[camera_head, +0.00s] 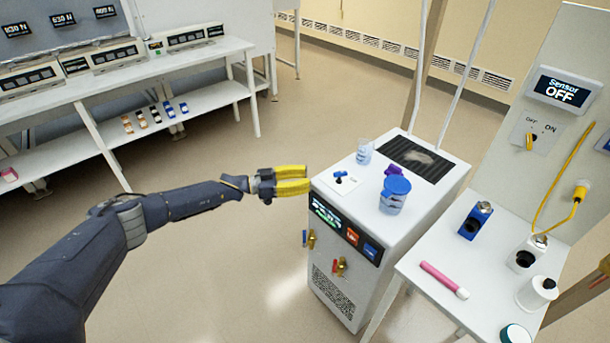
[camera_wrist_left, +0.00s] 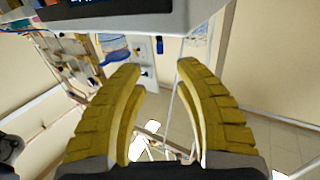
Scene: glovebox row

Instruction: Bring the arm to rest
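My left arm (camera_head: 175,215) reaches in from the left in the head view. My left gripper (camera_head: 308,180), with yellow fingers, is held in the air beside the white cabinet's left top edge, level and pointing right. In the left wrist view its fingers (camera_wrist_left: 160,62) are apart with nothing between them. It is empty.
The white cabinet (camera_head: 335,275) carries a blue-lidded jar (camera_head: 394,195), a clear beaker (camera_head: 364,152) and a dark vent. A right-hand table (camera_head: 480,255) holds a pink tube (camera_head: 444,279) and small blocks. A bench (camera_head: 130,75) stands back left. Floor between is clear.

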